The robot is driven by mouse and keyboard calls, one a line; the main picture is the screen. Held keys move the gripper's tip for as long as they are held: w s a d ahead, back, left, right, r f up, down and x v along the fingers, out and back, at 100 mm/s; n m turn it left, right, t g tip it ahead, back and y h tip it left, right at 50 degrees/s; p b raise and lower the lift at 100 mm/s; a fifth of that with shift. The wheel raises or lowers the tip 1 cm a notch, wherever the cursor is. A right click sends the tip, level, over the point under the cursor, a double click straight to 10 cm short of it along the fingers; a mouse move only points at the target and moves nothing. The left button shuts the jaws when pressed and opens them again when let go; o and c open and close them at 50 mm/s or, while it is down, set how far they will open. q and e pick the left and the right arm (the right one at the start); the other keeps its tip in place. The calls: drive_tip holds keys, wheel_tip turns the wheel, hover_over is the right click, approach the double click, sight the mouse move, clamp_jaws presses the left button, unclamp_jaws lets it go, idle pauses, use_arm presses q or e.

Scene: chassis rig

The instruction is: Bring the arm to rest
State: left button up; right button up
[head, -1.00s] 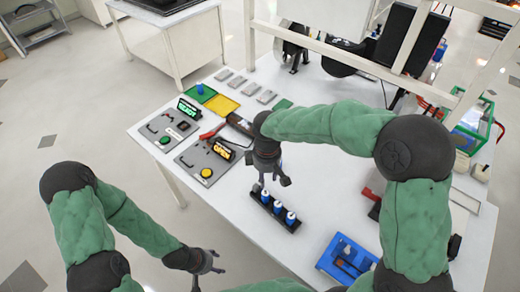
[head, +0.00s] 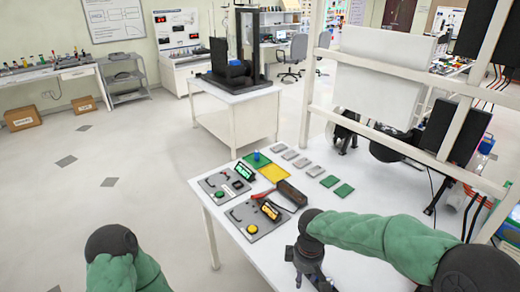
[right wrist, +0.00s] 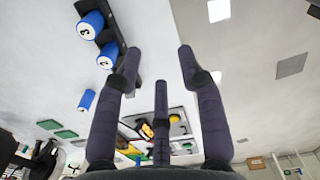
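My right arm (head: 385,240) reaches in from the right over the white table. My right gripper (head: 316,282) is at the bottom edge of the head view, partly cut off. In the right wrist view its three dark fingers (right wrist: 160,62) are spread apart with nothing between them. Blue-and-white cylinders (right wrist: 91,25) stand in a black rack (right wrist: 106,36) beside the left finger. Another blue cylinder (right wrist: 87,100) shows farther left. Of my left arm only a green-sleeved part (head: 125,268) shows at lower left; its gripper is out of view.
A white frame (head: 312,90) rises behind. Open floor (head: 110,195) lies left.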

use_arm(q)
drive_tip(key=f+b, duration=0.3)
drive_tip(key=shift+s+f, duration=0.2)
use_arm(e)
drive_tip(key=s+a+f+m+y, duration=0.1)
drive_tip(key=s+f+m, duration=0.3)
drive_tip(key=f, duration=0.6)
drive_tip(key=s+a+f+m+y, duration=0.1)
drive_tip(key=s+f+m, duration=0.3)
drive_tip(key=s+f, duration=0.3)
drive_tip(key=s+a+f+m+y, duration=0.1)
drive_tip(key=s+f+m, duration=0.3)
drive_tip(key=f, duration=0.9)
drive_tip(key=shift+s+f+m+y, duration=0.2)
drive_tip(key=shift+s+m+y, duration=0.25)
drive_tip(key=shift+s, duration=0.35)
drive_tip(key=shift+a, duration=0.1)
